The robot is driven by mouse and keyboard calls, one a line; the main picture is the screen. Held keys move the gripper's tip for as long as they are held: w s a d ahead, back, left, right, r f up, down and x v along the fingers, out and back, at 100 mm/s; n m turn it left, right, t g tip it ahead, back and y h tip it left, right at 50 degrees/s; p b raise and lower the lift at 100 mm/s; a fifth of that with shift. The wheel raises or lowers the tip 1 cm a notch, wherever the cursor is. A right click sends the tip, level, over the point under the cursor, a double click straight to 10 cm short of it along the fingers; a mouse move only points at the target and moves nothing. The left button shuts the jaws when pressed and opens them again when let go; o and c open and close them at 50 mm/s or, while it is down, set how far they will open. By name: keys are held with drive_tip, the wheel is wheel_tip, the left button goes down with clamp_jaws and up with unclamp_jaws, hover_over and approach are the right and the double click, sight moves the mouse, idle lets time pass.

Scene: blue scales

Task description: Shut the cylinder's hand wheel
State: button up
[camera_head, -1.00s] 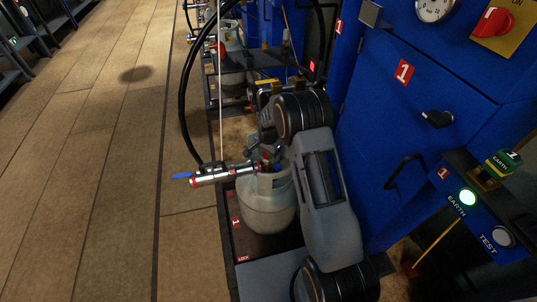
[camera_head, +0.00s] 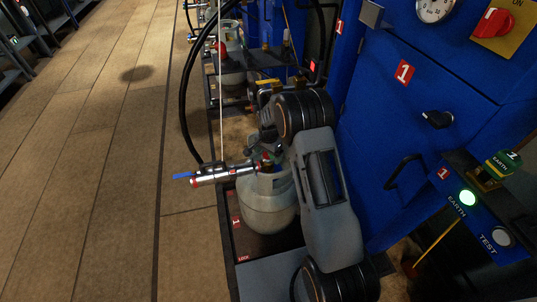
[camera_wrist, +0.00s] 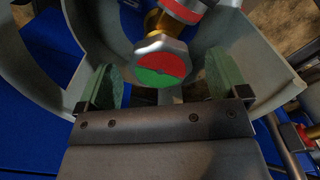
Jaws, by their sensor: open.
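The gas cylinder (camera_head: 268,212) is grey and stands upright on a dark platform beside the blue cabinet. Its hand wheel (camera_wrist: 161,62) fills the middle of the wrist view, a silver rim with a face part red, part green. The wheel sits on a brass valve inside the cylinder's grey collar (camera_wrist: 262,62). My gripper (camera_wrist: 162,88) is open, with one green-padded finger on each side of the wheel and visible gaps between. In the head view my gripper is mostly hidden behind my arm, over the cylinder's top.
A silver pipe fitting with a blue lever (camera_head: 184,175) juts left from the cylinder, with a black hose rising from it. The blue cabinet (camera_head: 385,120) closes off the right. Open floor (camera_head: 110,160) lies to the left.

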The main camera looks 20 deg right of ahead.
sight(268, 155)
wheel_tip(268, 155, up, 13)
drive_tip(key=p, duration=0.2)
drive_tip(key=shift+r, duration=0.15)
idle(0.6)
drive_tip(key=s+r+n+t+p, duration=0.3)
drive_tip(key=s+r+n+p, duration=0.7)
drive_tip(key=s+r+p, duration=0.8)
drive_tip(key=s+r, duration=0.8)
drive_tip(key=r, duration=0.5)
drive_tip(key=shift+s+n+t, duration=0.3)
drive_tip(key=shift+s, duration=0.05)
